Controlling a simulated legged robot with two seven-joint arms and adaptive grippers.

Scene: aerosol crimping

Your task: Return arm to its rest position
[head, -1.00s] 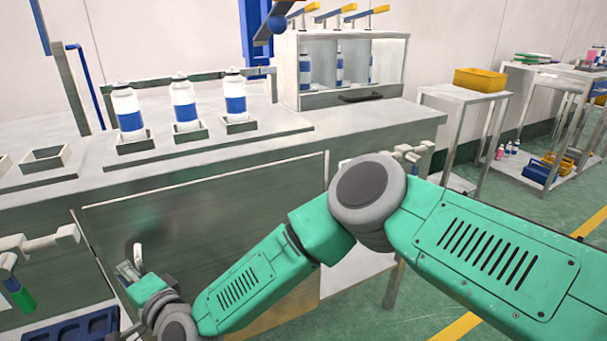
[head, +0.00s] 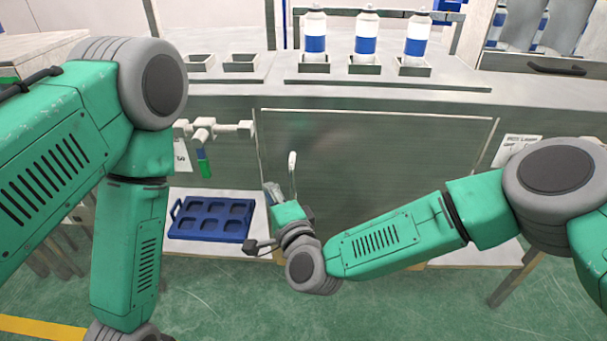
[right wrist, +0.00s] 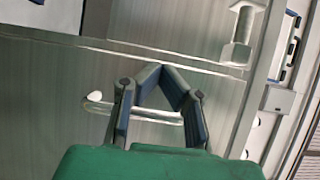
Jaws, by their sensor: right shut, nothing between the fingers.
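My right arm reaches in from the right of the head view. Its gripper (head: 273,190) is in front of the grey cabinet door (head: 375,150), beside a pale bar handle (head: 292,172). In the right wrist view the gripper's fingers (right wrist: 163,75) are shut with nothing between them, and the bar handle (right wrist: 140,112) shows behind them. Whether the gripper touches the handle or door cannot be told. My left arm hangs down at the left of the head view; its gripper is below the picture's edge.
Three white and blue bottles (head: 365,38) stand in square holders on the bench. Two empty holders (head: 240,62) are to their left. A blue tray (head: 212,219) lies on the low shelf. A valve with a green-handled part (head: 204,160) is at the cabinet front. Green floor is open in front.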

